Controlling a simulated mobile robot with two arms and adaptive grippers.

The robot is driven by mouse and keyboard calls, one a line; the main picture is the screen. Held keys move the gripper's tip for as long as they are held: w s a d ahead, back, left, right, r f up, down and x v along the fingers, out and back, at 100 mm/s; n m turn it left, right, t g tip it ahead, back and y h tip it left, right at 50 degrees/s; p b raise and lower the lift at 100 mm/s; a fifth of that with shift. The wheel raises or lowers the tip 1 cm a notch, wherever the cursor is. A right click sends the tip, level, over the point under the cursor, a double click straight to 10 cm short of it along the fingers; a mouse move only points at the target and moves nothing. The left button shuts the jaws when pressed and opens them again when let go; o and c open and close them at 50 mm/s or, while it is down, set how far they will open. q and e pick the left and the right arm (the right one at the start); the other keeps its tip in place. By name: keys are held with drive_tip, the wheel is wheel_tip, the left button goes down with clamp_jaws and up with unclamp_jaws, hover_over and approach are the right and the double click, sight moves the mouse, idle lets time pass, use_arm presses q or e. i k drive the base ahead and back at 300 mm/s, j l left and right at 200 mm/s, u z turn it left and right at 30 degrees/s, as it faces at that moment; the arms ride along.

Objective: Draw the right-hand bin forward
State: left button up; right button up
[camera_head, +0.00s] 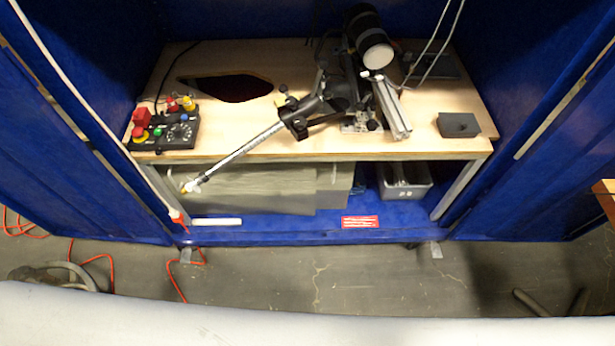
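The right-hand bin (406,193) is a small grey open-topped bin with dark contents. It stands on the blue floor under the wooden table, near the table's right leg. Its upper back part is hidden under the tabletop.
The wooden table (300,150) carries a black control box (168,133), a thruster rig (345,95) and a small grey box (458,125). A red-and-white label (360,222) lies before the bins. Blue walls (535,140) flank the table. Grey floor (330,275) is open in front, with an orange cable at left.

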sight(417, 174)
drive_tip(key=l+z, duration=0.25)
drive_tip(key=l, duration=0.15)
drive_tip(key=i+l+z, duration=0.2)
drive_tip(key=l, duration=0.2)
drive_tip(key=i+l+z, duration=0.1)
drive_tip(key=l+z, duration=0.15)
drive_tip(key=l, duration=0.15)
drive_tip(key=i+l+z, duration=0.2)
drive_tip(key=l, duration=0.15)
drive_tip(key=k+l, duration=0.05)
